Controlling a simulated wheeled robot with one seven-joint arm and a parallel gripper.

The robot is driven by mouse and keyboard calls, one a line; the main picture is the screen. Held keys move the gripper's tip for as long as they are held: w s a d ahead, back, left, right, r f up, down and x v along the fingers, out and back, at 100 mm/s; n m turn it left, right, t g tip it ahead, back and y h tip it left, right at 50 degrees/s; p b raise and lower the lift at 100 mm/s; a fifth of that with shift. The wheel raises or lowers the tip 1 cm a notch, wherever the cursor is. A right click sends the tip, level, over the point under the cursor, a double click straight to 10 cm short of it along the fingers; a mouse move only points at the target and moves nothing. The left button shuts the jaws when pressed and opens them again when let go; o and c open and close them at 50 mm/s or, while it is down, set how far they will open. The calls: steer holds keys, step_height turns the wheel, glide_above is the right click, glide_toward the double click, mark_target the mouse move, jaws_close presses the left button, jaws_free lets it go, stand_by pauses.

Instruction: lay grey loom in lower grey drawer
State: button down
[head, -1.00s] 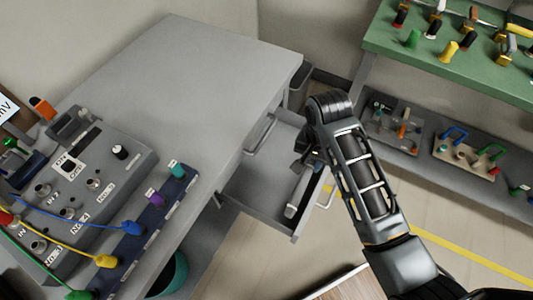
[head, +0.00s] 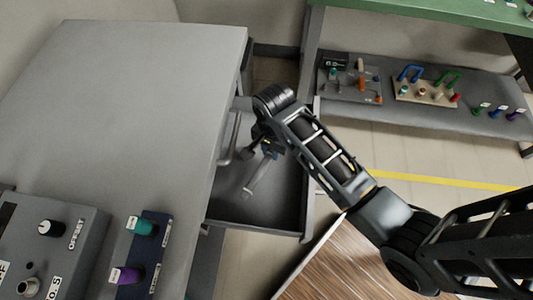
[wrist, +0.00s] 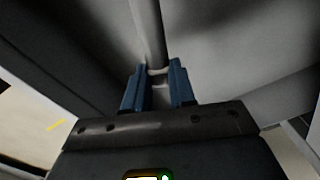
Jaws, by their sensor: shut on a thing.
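The grey loom (head: 257,180) is a slim grey bar. It hangs down at a slant from my gripper (head: 267,148), over the inside of the open lower grey drawer (head: 292,220). I cannot tell whether its low end touches the drawer floor. In the wrist view, the blue fingers of my gripper (wrist: 158,88) are shut on the loom (wrist: 148,32), which runs away from them toward the top of the picture. My wrist and arm hide part of the drawer's far side in the head view.
The grey workbench (head: 130,90) stands left of the drawer, with a handle (head: 234,140) on its side above it. A control panel (head: 55,240) is at lower left. A grey shelf (head: 425,115) with plug boards stands behind. A wooden surface (head: 345,265) is at the bottom.

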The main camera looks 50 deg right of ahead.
steer(key=shift+f+b, duration=0.45)
steer(key=shift+f, duration=2.45)
steer(key=shift+f, duration=0.1)
steer(key=c, duration=0.9)
jaws_free()
steer(key=shift+c, duration=0.2)
step_height(320, 180, up, 12)
steer(key=shift+r+p, duration=0.1)
steer(key=shift+p, duration=0.95)
